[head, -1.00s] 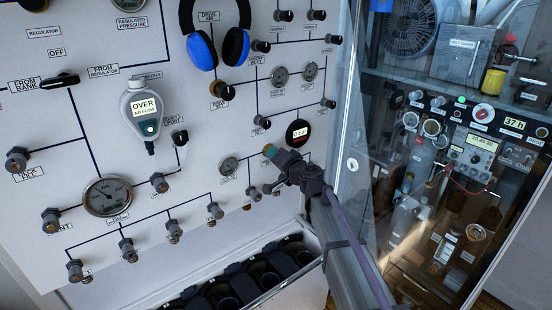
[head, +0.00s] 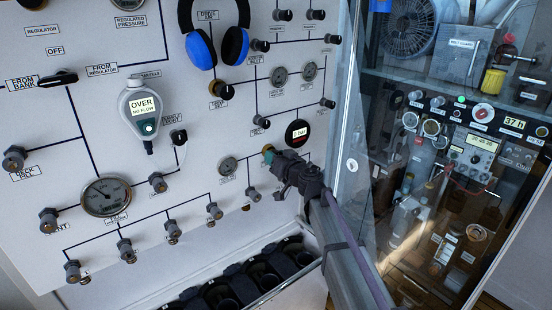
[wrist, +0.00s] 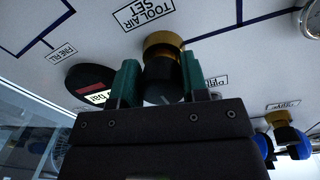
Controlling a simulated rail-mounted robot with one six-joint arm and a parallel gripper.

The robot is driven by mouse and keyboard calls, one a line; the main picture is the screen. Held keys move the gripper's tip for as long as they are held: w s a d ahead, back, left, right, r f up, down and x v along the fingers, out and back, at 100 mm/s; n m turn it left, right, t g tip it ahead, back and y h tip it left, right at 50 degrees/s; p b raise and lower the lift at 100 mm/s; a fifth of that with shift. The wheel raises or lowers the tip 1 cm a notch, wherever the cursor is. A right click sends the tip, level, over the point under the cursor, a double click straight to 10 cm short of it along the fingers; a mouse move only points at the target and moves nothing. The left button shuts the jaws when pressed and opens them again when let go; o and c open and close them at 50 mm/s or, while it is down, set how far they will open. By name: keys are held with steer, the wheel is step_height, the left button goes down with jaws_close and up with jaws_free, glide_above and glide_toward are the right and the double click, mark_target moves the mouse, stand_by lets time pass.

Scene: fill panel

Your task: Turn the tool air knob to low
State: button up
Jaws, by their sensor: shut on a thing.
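The tool air knob (wrist: 163,85) is a black knob on a brass collar, beside a label (wrist: 143,13) that reads "TOOL AIR SET" in the wrist view. My gripper (wrist: 159,78) has its two green fingers on either side of the knob, shut on it. In the head view my gripper (head: 268,152) is against the panel, below the round black display, and it hides the knob.
The round black display (head: 298,133) sits just above my gripper, close to it. A glass door (head: 350,165) stands close on the right. A bin of dark cups (head: 262,275) lies below.

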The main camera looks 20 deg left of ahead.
stand_by(0.4)
steer(key=o, duration=0.9)
steer(key=shift+s, duration=0.1)
steer(key=v, duration=1)
steer(key=shift+s+d, duration=0.2)
steer(key=shift+d, duration=0.1)
